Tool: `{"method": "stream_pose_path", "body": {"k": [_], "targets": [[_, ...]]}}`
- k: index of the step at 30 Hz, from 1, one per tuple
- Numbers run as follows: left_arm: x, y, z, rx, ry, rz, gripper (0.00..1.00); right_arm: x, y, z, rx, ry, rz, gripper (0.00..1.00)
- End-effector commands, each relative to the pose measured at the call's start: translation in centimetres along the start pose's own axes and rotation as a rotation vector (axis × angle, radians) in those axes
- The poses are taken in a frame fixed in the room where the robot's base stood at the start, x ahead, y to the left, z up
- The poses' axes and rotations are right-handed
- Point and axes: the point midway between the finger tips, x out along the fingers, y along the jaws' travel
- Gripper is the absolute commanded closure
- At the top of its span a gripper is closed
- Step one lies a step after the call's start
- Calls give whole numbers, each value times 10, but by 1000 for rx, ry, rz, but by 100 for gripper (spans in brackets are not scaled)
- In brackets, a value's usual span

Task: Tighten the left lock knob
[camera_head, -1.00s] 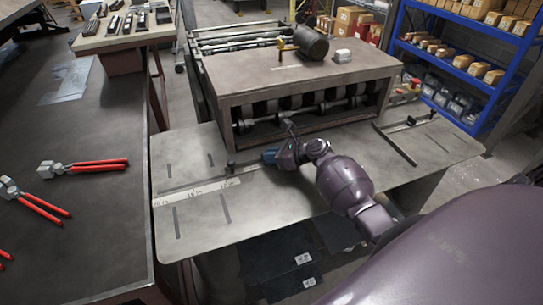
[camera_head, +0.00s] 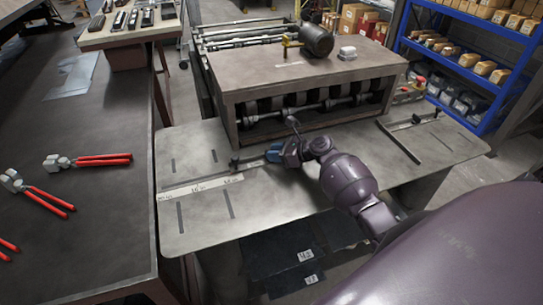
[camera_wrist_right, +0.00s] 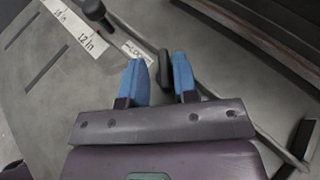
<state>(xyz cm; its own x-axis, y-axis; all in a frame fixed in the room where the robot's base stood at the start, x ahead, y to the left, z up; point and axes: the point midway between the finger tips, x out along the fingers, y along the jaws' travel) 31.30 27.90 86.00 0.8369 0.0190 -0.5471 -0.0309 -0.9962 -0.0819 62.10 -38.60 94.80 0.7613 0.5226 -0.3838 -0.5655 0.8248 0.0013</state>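The left guide bar lies on the metal table (camera_head: 190,220). A black upright knob (camera_head: 234,164) stands at its left end; it also shows at the top of the right wrist view (camera_wrist_right: 93,10). A second dark knob-like piece (camera_wrist_right: 164,68) stands between the blue fingers of my right gripper (camera_wrist_right: 160,80). The fingers are apart, one on each side of it, with a visible gap on the left and a narrow one on the right. In the head view my right gripper (camera_head: 280,152) is low over the guide and hides this piece. My left gripper is not in view.
The roller machine (camera_head: 300,85) stands just behind the gripper. A right guide bar (camera_head: 398,142) lies on the table's right side. Red-handled pliers (camera_head: 100,160) lie on the dark bench (camera_head: 90,220) at left. The table's front left is clear.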

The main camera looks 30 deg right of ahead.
Motion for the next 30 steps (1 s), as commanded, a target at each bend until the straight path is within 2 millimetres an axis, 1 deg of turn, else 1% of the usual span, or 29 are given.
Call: {"method": "stream_pose_path", "body": {"k": [1, 3, 7, 18, 30], "targets": [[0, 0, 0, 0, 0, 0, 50, -2, -4, 2, -3, -3, -14, 63], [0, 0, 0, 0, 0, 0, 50, -2, -4, 2, 2, -3, -28, 63], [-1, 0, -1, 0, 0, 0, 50, -2, -2, 2, 24, -4, -81, 63], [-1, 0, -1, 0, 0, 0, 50, -1, 2, 3, 117, -5, -301, 63], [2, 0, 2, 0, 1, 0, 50, 1, 6, 2, 179, -4, -445, 63]]}}
